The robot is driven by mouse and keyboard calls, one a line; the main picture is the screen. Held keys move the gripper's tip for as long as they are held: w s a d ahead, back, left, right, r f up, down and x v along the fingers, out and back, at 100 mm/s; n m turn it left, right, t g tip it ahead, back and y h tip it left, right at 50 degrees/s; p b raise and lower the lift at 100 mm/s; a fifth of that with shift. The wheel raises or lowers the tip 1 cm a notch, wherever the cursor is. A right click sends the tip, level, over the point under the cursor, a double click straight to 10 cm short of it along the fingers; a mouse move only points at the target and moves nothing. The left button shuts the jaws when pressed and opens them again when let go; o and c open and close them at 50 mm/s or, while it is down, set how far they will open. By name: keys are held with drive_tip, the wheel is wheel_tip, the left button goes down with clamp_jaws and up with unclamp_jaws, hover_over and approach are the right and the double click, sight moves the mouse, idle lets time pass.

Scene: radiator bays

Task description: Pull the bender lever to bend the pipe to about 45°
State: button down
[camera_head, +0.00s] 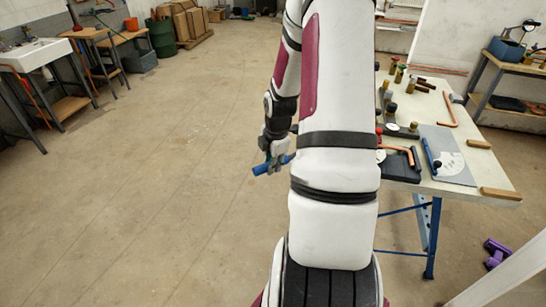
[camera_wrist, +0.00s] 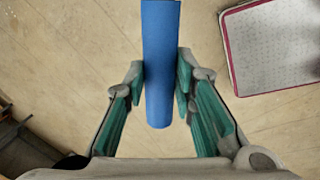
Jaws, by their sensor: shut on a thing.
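My gripper (camera_head: 275,158) is shut on the blue lever handle (camera_head: 262,169), left of the workbench and over open floor. In the wrist view my gripper (camera_wrist: 163,80) has a green-padded finger on each side of the blue handle (camera_wrist: 158,45). The handle's far end runs out of that view at the top. In the head view a dark bender (camera_head: 398,172) with a copper pipe (camera_head: 409,153) sits at the bench's near left part. My arm hides the stretch between handle and bender, so their joint and the exact bend angle cannot be told.
The workbench (camera_head: 490,180) carries a grey sheet with a white arc (camera_head: 455,166), a blue rod (camera_head: 430,155), wooden blocks (camera_head: 500,193), a bent copper pipe (camera_head: 449,108) and several small fittings. A purple object (camera_head: 495,253) lies on the floor at right. The floor left of my arm is clear.

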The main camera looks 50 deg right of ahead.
drive_tip(key=s+a, duration=0.1)
drive_tip(key=s+n+p, duration=0.1)
drive_tip(key=shift+s+a+p, duration=0.3)
drive_tip(key=shift+a, duration=0.05)
drive_tip(key=c, duration=1.3)
unclamp_jaws()
drive_tip(key=shift+c, duration=0.2)
wheel_tip(320, 180, up, 12)
drive_tip(key=s, duration=0.2)
drive_tip(key=shift+a, duration=0.3)
drive_tip(key=shift+f, duration=0.15)
drive_tip(key=shift+c, duration=0.3)
